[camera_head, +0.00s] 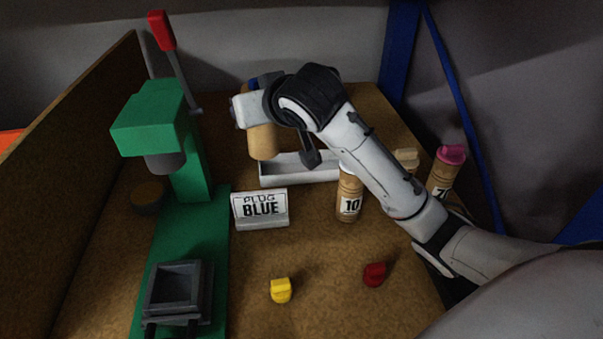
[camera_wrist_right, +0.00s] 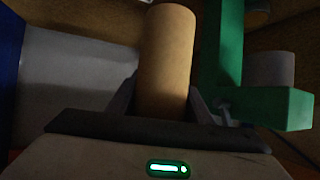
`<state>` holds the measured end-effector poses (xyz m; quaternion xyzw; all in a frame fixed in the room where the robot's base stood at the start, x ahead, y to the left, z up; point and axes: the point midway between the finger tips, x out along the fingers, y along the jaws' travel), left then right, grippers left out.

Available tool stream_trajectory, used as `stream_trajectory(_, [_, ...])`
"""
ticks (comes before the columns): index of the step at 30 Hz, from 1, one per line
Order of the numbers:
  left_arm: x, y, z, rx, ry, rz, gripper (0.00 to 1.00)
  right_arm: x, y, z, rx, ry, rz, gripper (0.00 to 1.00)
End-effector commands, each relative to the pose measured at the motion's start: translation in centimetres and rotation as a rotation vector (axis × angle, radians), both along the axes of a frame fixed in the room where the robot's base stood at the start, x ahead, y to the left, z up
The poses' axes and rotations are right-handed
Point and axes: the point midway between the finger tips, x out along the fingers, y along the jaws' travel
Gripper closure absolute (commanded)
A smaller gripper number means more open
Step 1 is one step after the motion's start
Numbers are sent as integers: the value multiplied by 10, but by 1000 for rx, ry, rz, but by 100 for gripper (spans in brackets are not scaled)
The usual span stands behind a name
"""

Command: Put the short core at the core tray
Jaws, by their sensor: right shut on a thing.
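The short core (camera_head: 263,143) is a plain tan cylinder, held roughly upright. My right gripper (camera_wrist_right: 162,98) is shut on it; in the right wrist view the core (camera_wrist_right: 166,50) stands between the two fingers. In the head view my wrist hides its upper part. The core tray (camera_head: 290,174) is a pale, shallow trough behind the sign. The core's lower end shows over the tray's left back part; I cannot tell whether they touch. My arm hides the tray's right end. My left gripper is not in view.
A green press (camera_head: 150,125) with a red-tipped lever stands at left. A "PLUG BLUE" sign (camera_head: 260,209) is in front of the tray. A core marked 10 (camera_head: 349,197) and a pink-topped core (camera_head: 446,172) stand at right. Yellow (camera_head: 281,291) and red (camera_head: 375,274) plugs lie in front.

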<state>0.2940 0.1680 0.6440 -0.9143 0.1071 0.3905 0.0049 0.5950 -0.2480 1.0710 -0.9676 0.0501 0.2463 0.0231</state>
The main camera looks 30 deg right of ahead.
Motion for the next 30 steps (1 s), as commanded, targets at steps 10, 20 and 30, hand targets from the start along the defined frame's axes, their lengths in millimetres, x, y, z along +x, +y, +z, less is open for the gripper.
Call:
stream_trajectory(10, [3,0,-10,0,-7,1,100,85,-69,-57,-6,1,-109,82])
stream_trajectory(20, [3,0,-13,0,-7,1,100,110,-100,-89,-18,3,-147,82])
stream_trajectory(30, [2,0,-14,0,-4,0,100,110,-101,-135,-19,2,-147,82])
